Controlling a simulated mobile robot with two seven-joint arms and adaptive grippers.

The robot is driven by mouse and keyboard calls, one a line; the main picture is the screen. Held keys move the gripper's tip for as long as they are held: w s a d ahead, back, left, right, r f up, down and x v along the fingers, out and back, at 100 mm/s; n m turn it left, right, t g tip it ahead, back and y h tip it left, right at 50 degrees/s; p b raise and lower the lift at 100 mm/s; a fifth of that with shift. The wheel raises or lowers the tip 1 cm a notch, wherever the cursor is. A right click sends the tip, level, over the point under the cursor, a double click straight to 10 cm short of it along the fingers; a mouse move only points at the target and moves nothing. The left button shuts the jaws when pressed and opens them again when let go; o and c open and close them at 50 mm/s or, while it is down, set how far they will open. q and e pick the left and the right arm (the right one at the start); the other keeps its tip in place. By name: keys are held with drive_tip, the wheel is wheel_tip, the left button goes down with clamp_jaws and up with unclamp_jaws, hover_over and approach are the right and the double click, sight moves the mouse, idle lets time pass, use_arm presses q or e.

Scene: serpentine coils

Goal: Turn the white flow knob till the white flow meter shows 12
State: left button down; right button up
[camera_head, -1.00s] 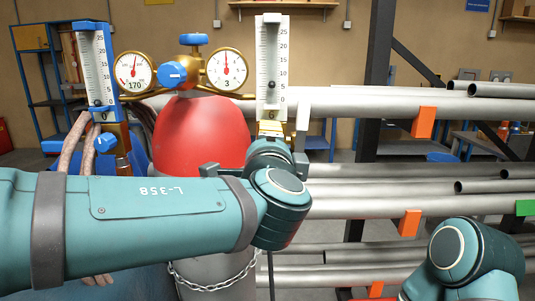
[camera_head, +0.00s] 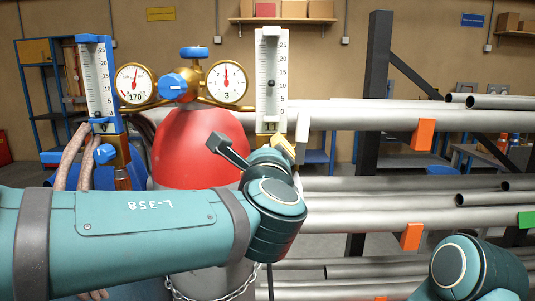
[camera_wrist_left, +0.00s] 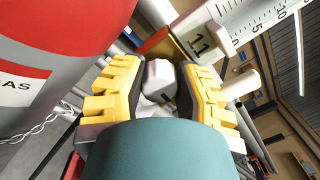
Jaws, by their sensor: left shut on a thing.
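The white flow meter (camera_head: 272,60) stands right of the gauges in the head view, with a vertical scale and a small number plate below. The plate (camera_wrist_left: 198,41) reads 11 in the left wrist view. The white flow knob (camera_wrist_left: 158,78) sits between the yellow fingers of my left gripper (camera_wrist_left: 157,88), which is shut on it. In the head view my left gripper (camera_head: 284,150) is at the meter's base, tilted, and the knob is mostly hidden behind it. My right gripper is out of view.
A blue flow meter (camera_head: 97,80) with a blue knob (camera_head: 105,153) stands at the left. Two round gauges (camera_head: 227,82) flank a blue regulator knob (camera_head: 173,85) above the red gas cylinder (camera_head: 195,140). Metal pipes (camera_head: 380,205) lie on a rack at the right.

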use_arm(q)
drive_tip(key=shift+r, duration=0.1)
idle(0.5)
drive_tip(key=c, duration=0.6)
unclamp_jaws()
drive_tip(key=shift+a, duration=0.1)
